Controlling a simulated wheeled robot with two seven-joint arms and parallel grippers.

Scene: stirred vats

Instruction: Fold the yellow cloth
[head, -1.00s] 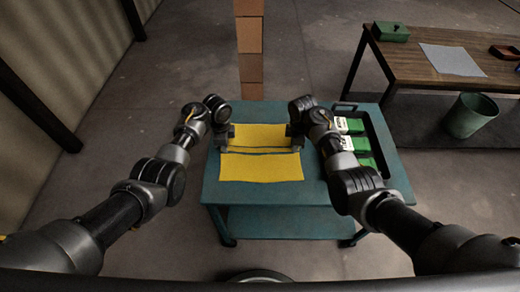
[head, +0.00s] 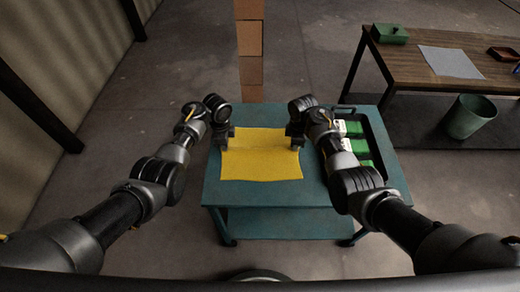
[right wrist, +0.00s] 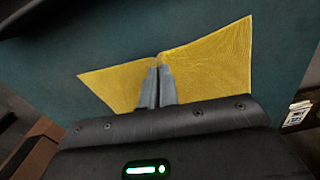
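The yellow cloth (head: 260,163) lies over the teal cart top, its near part spread out and its far edge between my two grippers. The fingertips are small in the head view, and the cloth's underside is hidden.
A black tray (head: 381,147) with green and white boxes (head: 358,146) stands on the cart's right side, close to my right arm. Bare teal cart top (head: 260,193) shows nearer me. A wooden table (head: 400,66) and a green bin (head: 470,117) stand farther right.

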